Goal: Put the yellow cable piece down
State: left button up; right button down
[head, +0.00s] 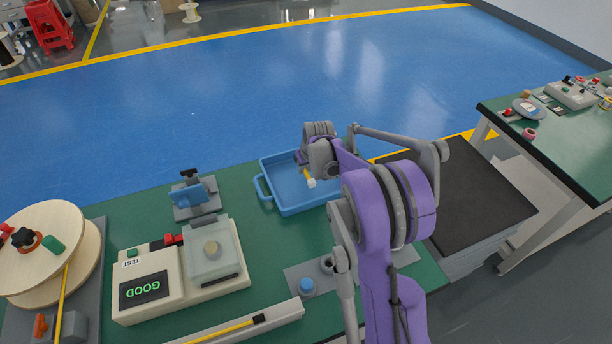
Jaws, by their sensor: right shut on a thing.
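My right gripper (304,163) is over the blue tray (266,190) at the back edge of the green table. It is shut on the yellow cable piece (307,174), of which a short yellow length with a pale end shows below the fingers. The pale end is over the tray's inside; I cannot tell whether it touches the tray floor. The gripper and my arm hide the rest of the piece and the tray's right part. My left gripper is not in view.
A tester reading GOOD (145,288) stands left of the tray, with a blue clamp fixture (192,190) behind it. A wooden cable spool (45,240) is at far left. A channel with a yellow cable (232,328) lies in front. The tray's visible floor looks clear.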

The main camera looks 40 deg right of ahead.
aim_at(307, 173)
jog(key=shift+f, duration=1.75)
jog(key=shift+f, duration=0.15)
jog(key=c, duration=0.8)
grip_release()
jog(key=v, duration=1.2)
jog(key=shift+s+a, duration=0.1)
jog(key=s+a+n, duration=0.1)
jog(key=s+a, duration=0.6)
jog(key=a, duration=0.1)
jog(key=s+a+n, duration=0.1)
jog(key=s+a, duration=0.7)
jog(key=s+a+n+t+y, duration=0.1)
jog(key=s+a, duration=0.7)
jog(key=a, duration=0.1)
jog(key=shift+s+f, duration=0.1)
jog(key=shift+f, duration=0.3)
